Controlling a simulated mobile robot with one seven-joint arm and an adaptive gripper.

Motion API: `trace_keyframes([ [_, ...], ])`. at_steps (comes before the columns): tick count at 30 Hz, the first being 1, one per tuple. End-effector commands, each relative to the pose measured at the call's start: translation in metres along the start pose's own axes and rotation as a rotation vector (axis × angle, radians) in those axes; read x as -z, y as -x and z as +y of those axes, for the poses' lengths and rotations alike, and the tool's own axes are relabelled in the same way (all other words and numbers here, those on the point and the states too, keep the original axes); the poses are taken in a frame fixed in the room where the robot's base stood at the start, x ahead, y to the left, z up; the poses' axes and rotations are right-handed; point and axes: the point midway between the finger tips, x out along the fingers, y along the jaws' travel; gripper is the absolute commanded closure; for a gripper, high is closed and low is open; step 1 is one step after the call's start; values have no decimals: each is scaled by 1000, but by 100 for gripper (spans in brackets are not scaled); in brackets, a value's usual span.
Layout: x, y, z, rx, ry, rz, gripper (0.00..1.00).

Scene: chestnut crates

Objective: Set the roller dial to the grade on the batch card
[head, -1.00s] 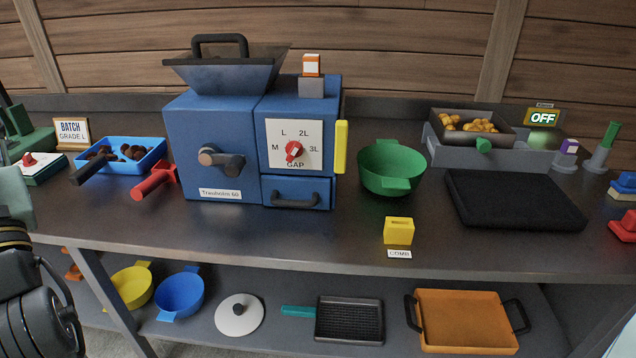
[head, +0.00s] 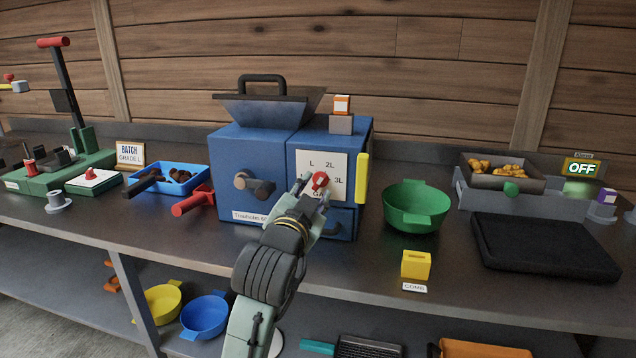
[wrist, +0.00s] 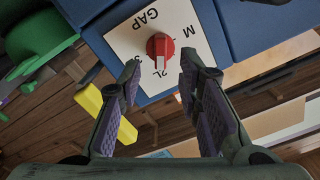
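The red roller dial (head: 320,181) is on a white GAP plate (head: 334,164) on the front of the blue machine. It also shows in the wrist view (wrist: 160,46), where its pale pointer line appears to face the 2L mark. The plate carries M, L, 2L and 3L marks, partly hidden by my gripper. The batch card (head: 130,154) stands at the left and reads GRADE L. My gripper (wrist: 160,72) is open and empty, its fingertips just short of the dial, one to each side of it.
A yellow bar (head: 362,178) runs up the machine's right edge. A dark crank (head: 254,184) and a red-handled scoop (head: 193,200) stick out left of the dial. A green bowl (head: 416,206) and a yellow block (head: 416,264) stand right of the machine.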

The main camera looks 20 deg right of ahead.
Motion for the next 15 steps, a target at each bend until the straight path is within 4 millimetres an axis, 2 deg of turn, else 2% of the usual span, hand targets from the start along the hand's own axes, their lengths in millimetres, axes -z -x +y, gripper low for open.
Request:
trace_keyframes([
  [3, 1, -19, -1, 1, 0, -2, 68],
  [6, 1, -29, -1, 1, -1, -1, 68],
  [15, 0, -37, 0, 2, -1, 1, 68],
])
